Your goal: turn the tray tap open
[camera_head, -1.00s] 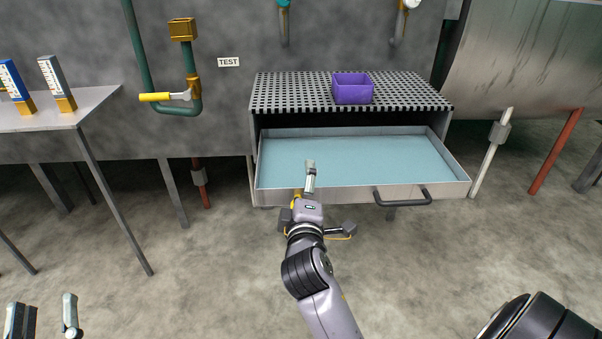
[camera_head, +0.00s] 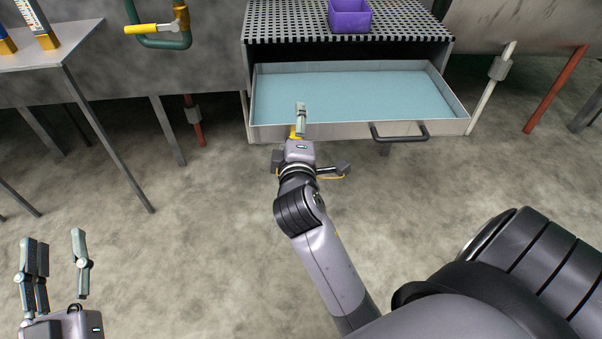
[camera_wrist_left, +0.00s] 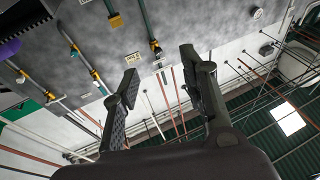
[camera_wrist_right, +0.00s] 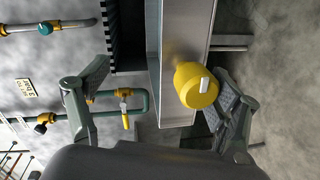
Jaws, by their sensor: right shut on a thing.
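The tray (camera_head: 345,130) is pulled out under a perforated shelf and holds blue liquid. The tray tap is a round yellow knob (camera_wrist_right: 195,87) with a pale mark, at the tray's front wall in the right wrist view. In the head view only a bit of yellow shows beside my right gripper (camera_head: 300,120), at the front left of the tray.
A purple box (camera_head: 349,17) stands on the perforated shelf (camera_head: 290,25). The tray's dark handle (camera_head: 399,133) projects to the right of my right gripper. A pipe with a yellow lever (camera_head: 141,29) is on the wall at left, near a grey table (camera_head: 60,55).

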